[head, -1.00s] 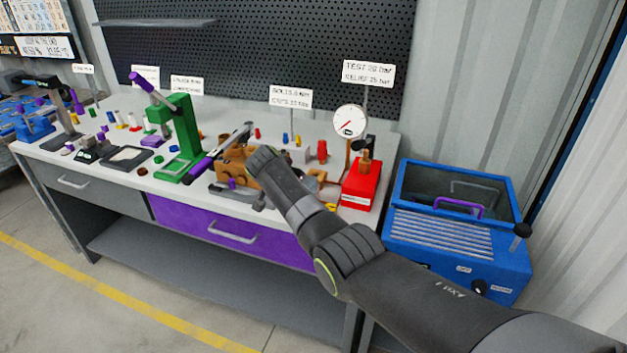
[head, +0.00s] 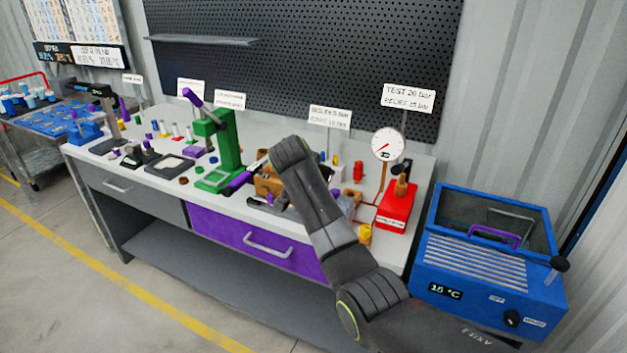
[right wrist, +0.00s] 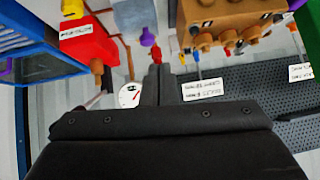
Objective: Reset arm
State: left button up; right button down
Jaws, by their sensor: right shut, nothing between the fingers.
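My right arm reaches up from the bottom right in the head view, its forearm over the right part of the workbench (head: 150,207). Its own links hide the right gripper there. In the right wrist view my right gripper (right wrist: 157,72) is shut and empty, its two fingers together. A brown pump block (right wrist: 225,22) shows beyond the fingers, to the right, and it is partly hidden behind my arm in the head view (head: 266,186). My left arm is not in view.
A green press (head: 222,145) with purple handles stands mid-bench. A red test stand (head: 398,208) with a gauge (head: 388,144) is at the bench's right end. A blue bath (head: 485,262) stands right of the bench. Label signs rise along the back. The floor in front is clear.

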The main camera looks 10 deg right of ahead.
jog(key=s+d+f+n+g+y, duration=0.1)
jog(key=s+d+f, duration=0.6)
jog(key=s+f, duration=0.4)
jog(key=s+d+f+n+g, duration=0.1)
jog(key=s+d+f+g, duration=0.1)
jog(key=s+d+f, duration=0.75)
jog(key=s+d+f+n+g+y, duration=0.1)
jog(key=s+d+n, duration=0.1)
jog(key=s, duration=1.4)
jog(key=s+d+f+n, duration=0.1)
jog(key=s+n, duration=0.2)
jog(key=s, duration=1.3)
notch_tip(320, 180, down, 24)
jog(key=d+g, duration=0.2)
jog(key=s+a+f+y, duration=0.1)
jog(key=s+f, duration=1.3)
jog(key=f, duration=0.2)
jog(key=shift+s+a+f+g, duration=0.2)
jog(key=shift+a+f+g, duration=0.05)
jog(key=shift+g, duration=0.15)
